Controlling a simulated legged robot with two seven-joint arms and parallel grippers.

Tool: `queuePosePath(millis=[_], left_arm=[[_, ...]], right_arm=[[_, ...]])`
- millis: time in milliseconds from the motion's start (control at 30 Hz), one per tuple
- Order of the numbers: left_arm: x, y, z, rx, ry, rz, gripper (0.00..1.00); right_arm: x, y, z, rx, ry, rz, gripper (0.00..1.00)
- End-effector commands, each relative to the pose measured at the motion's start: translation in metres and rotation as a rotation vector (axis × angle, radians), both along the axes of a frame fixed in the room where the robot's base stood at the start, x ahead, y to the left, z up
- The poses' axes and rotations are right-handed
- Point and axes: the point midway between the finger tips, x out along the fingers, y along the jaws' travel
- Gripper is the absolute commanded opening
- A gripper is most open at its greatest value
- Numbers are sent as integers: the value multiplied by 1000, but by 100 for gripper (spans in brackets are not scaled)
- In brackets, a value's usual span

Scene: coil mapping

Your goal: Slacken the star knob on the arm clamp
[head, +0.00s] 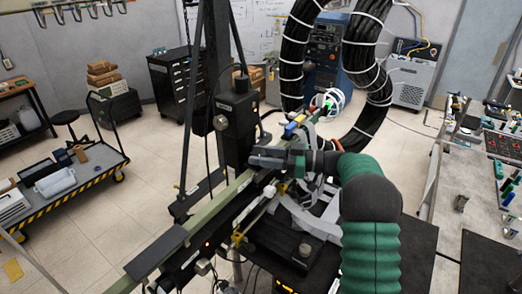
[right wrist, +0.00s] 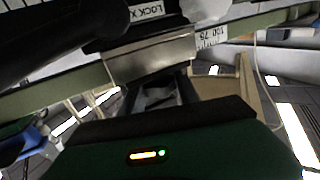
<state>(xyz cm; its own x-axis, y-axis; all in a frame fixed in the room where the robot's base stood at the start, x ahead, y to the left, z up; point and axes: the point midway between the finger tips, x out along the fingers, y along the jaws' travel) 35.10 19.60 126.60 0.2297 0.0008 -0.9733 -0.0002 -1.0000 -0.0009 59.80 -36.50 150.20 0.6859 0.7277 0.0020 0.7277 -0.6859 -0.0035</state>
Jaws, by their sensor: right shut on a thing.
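My right gripper (head: 268,158) is at the end of my green-sleeved arm, beside the black upright carriage (head: 237,122) on the long olive rail (head: 160,248). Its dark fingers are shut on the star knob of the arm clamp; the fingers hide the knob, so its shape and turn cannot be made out. In the right wrist view, a bright metal block (right wrist: 150,58) sits on the rail under a label reading "LOCK X" (right wrist: 147,11). A scale label (right wrist: 211,37) is to its right. My left gripper is not in view.
Thick black hose bundles (head: 296,50) hang behind the carriage, and white cables loop close to my gripper. A dark tripod-like mast (head: 192,110) stands behind the rail. A bench (head: 485,175) with small parts is at right; a trolley (head: 75,185) is at left.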

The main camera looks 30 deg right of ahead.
Motion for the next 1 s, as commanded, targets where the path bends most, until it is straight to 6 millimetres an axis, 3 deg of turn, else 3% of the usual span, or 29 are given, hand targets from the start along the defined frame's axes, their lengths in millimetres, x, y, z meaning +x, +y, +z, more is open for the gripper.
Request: queuePosePath(millis=[400,1000], left_arm=[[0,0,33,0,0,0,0],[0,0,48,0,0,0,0]], right_arm=[[2,0,1,0,2,309,0],[2,0,0,-1,0,448,0]])
